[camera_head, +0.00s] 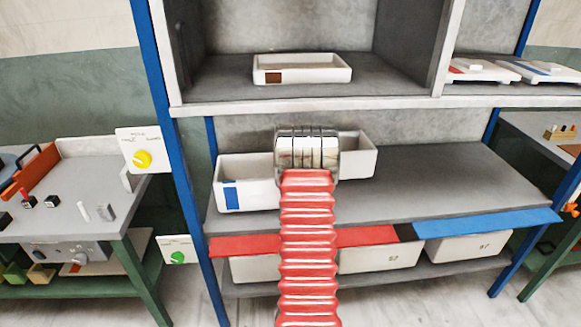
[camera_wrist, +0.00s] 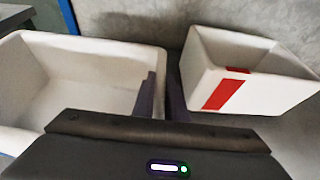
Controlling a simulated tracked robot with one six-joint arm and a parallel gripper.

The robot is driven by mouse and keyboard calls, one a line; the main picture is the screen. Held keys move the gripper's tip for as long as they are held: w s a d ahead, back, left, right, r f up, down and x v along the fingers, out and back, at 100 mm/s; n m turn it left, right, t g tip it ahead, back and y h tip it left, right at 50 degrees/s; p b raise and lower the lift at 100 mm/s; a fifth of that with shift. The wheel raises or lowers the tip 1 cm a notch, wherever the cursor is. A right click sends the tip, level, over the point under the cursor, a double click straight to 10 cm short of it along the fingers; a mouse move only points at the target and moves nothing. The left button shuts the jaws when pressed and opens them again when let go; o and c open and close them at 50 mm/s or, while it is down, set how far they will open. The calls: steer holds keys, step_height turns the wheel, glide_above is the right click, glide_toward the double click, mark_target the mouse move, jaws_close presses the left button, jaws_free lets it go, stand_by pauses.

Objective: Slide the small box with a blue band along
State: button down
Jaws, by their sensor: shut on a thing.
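The small white open box with a blue band (camera_head: 250,195) stands on the middle shelf, left of my gripper (camera_head: 307,150). Its right part is hidden behind my arm in the head view. In the wrist view this box (camera_wrist: 90,62) is at the left, empty inside. There my gripper (camera_wrist: 163,95) has one finger inside the box and one outside, shut on its right wall. A second white box (camera_head: 358,155) is at the right and a little farther back. The wrist view shows a red band on this second box (camera_wrist: 255,95), with a gap between the boxes.
A red strip (camera_head: 368,236) and a blue strip (camera_head: 487,222) mark the front edge of the shelf (camera_head: 450,180). The shelf's right part is clear. A blue post (camera_head: 182,190) stands at its left end. A white tray with a brown mark (camera_head: 302,69) sits above.

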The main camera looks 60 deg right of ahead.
steer(key=c, duration=1.7)
jaws_free()
steer(key=shift+a, duration=0.1)
steer(key=shift+v, duration=6.85)
